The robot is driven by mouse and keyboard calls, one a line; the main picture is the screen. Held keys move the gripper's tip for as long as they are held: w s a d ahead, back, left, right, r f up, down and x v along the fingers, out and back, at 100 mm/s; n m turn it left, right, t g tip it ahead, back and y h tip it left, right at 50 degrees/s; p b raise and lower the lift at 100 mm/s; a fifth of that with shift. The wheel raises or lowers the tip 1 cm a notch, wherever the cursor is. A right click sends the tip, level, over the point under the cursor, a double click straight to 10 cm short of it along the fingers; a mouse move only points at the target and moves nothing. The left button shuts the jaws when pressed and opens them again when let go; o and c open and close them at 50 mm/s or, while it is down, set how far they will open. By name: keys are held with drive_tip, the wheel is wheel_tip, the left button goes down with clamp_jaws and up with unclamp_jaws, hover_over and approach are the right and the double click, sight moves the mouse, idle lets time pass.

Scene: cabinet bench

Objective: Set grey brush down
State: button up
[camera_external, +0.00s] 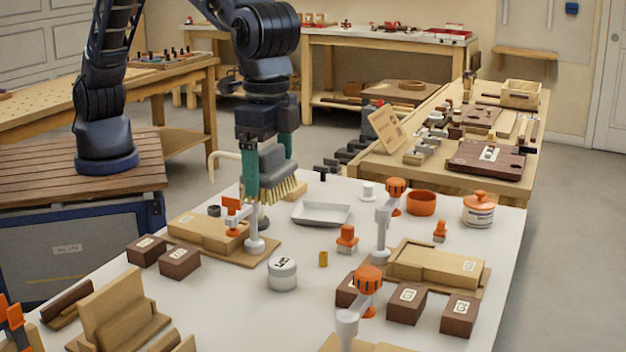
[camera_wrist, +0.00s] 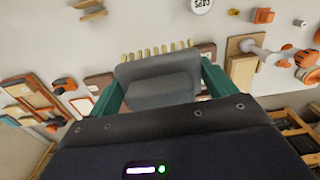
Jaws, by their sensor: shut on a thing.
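The grey brush (camera_external: 280,163) has a grey block-like back and pale yellow bristles that point down in the outside view. My gripper (camera_external: 266,178) has teal fingers shut on the brush, one on each side of it. It holds the brush above the back left part of the white table (camera_external: 215,300). In the wrist view the brush (camera_wrist: 160,88) sits between the teal fingers of my gripper (camera_wrist: 162,92), with its row of bristles beyond the block. The bristles appear clear of the tabletop, but the exact gap is hard to tell.
A shallow white tray (camera_external: 321,214) lies right of the brush. A wooden block fixture (camera_external: 207,232) with a white and orange clamp stands below it.

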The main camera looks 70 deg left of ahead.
drive_tip(key=s, duration=0.1)
drive_tip(key=d, duration=0.1)
drive_tip(key=s, duration=0.1)
drive_tip(key=shift+s+d+f, duration=0.15)
drive_tip(key=shift+s+f, duration=0.15)
drive_tip(key=shift+w+f, duration=0.15)
drive_tip(key=shift+f, duration=12.1)
drive_tip(key=o, duration=0.9)
drive_tip(key=shift+f, duration=0.1)
wheel_tip(320, 180, up, 12)
drive_tip(key=shift+r, duration=0.15)
